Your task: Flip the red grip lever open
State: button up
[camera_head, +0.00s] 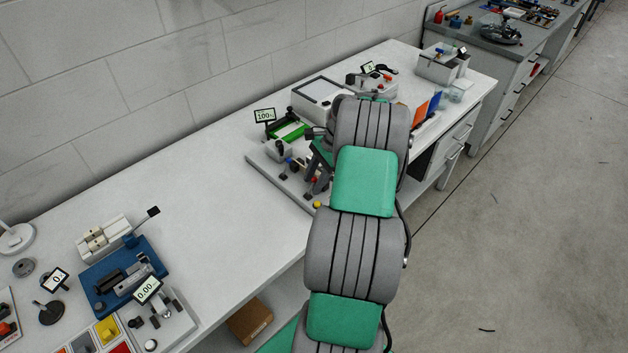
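My arm reaches up the middle of the view to a grey-based machine (268,174) on the long white bench. The machine has a green bed, a sign reading 100% and several small knobs and parts. My gripper (318,158) is a dark shape at the machine's right side, mostly hidden by my arm. I cannot see its fingertips or whether it touches anything. I cannot make out a red grip lever clearly; small parts near the gripper are too small to tell, and some are covered.
A white box with a dark-framed top (318,97) stands behind the machine. Orange (420,114) and blue (434,104) panels stand to the right. A blue fixture (112,283) sits front left. The bench (205,220) between is clear. Floor at right is open.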

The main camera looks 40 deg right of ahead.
jog(key=shift+c, duration=0.4)
grip_shut()
jog(key=shift+a+b, duration=0.1)
jog(key=shift+b, duration=0.45)
jog(key=h+b, duration=0.1)
jog(key=b, duration=0.1)
jog(key=a+h+b, duration=0.1)
jog(key=b, duration=0.2)
jog(key=shift+w+f+b, duration=0.1)
jog(key=shift+f+b, duration=0.1)
jog(key=shift+b, duration=0.15)
jog(key=a+h+b, duration=0.1)
jog(key=h+b, duration=0.2)
jog(key=b, duration=0.2)
jog(key=shift+a+n, duration=0.2)
jog(key=shift+n, duration=0.1)
jog(key=a+h+b, duration=0.1)
jog(key=b, duration=0.1)
jog(key=h+b, duration=0.2)
jog(key=b, duration=0.1)
jog(key=shift+a+r+h, duration=0.2)
jog(key=shift+a+h, duration=0.1)
jog(key=shift+a, duration=0.05)
jog(key=shift+a+t+h+b, duration=0.15)
jog(key=shift+a+h+b, duration=0.15)
jog(key=shift+h+b, duration=0.5)
jog(key=shift+a+t+h+b, duration=0.15)
jog(key=shift+a+h+b, duration=0.15)
jog(key=shift+h+b, duration=0.5)
